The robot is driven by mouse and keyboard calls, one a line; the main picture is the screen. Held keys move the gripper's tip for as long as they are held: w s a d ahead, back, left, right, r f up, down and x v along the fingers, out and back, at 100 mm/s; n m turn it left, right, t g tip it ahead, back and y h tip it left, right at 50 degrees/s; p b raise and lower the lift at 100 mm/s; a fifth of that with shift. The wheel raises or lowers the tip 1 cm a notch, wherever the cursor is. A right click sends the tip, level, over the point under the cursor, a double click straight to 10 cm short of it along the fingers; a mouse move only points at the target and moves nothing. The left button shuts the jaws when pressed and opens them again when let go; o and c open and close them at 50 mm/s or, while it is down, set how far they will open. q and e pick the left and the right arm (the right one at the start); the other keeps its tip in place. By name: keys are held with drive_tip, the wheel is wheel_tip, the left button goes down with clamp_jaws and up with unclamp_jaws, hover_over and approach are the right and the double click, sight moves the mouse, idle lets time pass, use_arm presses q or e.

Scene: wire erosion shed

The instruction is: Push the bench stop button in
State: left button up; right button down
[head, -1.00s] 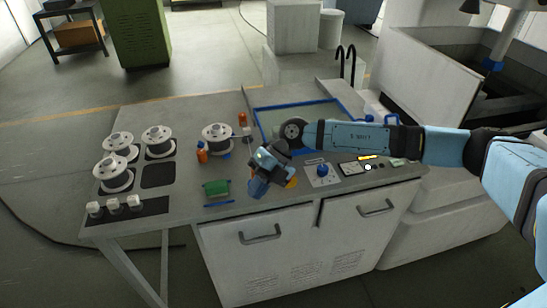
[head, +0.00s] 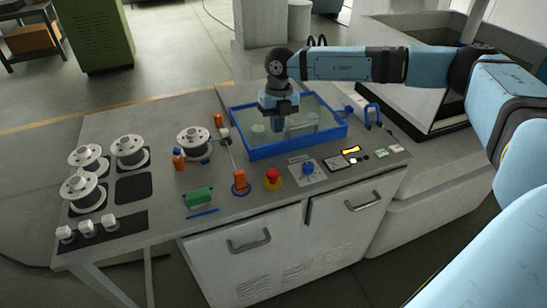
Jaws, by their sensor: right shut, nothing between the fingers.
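The bench stop button (head: 272,176) is a red cap on a yellow base near the front edge of the bench. Nothing covers it. How far in its cap sits is too small to tell. My right gripper (head: 278,120) points down over the blue-rimmed tray, behind the button and apart from it. Its fingers are shut and empty. My left gripper is not in view.
The blue-framed tray (head: 252,154) stands behind the button. A blue knob on a plate (head: 308,169) is right of it. An orange-handled lever (head: 240,182) is left of it. Several wire spools (head: 129,151) stand at the left. A green block (head: 199,196) lies near the front.

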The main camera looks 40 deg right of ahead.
sight(273, 171)
drive_tip(key=f+p, duration=0.1)
drive_tip(key=f, duration=0.3)
drive_tip(key=a+f+p, duration=0.1)
drive_tip(key=f, duration=0.4)
drive_tip(key=s+f+p, duration=0.1)
drive_tip(key=f, duration=0.3)
drive_tip(key=shift+a+f, duration=0.15)
drive_tip(key=shift+a, duration=0.15)
drive_tip(key=shift+f, duration=0.25)
